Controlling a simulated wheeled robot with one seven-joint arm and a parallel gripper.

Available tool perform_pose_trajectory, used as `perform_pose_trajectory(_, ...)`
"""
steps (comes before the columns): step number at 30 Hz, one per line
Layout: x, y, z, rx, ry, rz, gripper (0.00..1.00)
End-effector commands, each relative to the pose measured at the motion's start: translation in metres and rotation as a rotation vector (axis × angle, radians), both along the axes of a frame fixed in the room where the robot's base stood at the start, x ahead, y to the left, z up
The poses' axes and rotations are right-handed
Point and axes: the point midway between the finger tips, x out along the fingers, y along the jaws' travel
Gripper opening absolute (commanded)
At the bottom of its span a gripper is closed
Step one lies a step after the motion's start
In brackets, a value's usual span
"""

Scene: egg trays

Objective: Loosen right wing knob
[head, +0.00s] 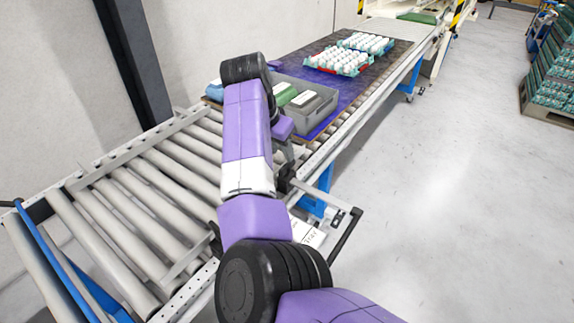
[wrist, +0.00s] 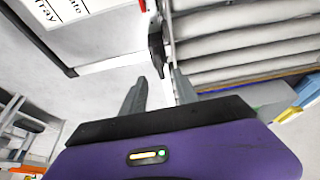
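A black wing knob (wrist: 156,45) shows in the wrist view on the edge of the roller conveyor frame, just ahead of my fingertips. My gripper (wrist: 162,75) is open, with its two grey fingers apart. The knob's near end reaches close to the gap between the fingertips, nearer the right finger. I cannot tell whether a finger touches it. In the head view my purple arm reaches over the conveyor's near side and largely hides the gripper. A dark part (head: 285,180) beside the arm there may be the knob; it is too small to be sure.
The roller conveyor (head: 130,190) runs left of my arm. A grey crate (head: 312,112) stands on the line beyond, with egg trays (head: 338,62) farther back. A black handle (head: 345,236) sticks out to the right near a white label.

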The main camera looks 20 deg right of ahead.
Motion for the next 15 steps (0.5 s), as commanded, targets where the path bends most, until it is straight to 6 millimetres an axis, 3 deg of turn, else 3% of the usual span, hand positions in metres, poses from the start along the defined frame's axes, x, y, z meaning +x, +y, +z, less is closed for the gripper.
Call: perform_pose_trajectory(15,0.013,-0.02,-0.061,0.005,0.002,-0.011,0.36)
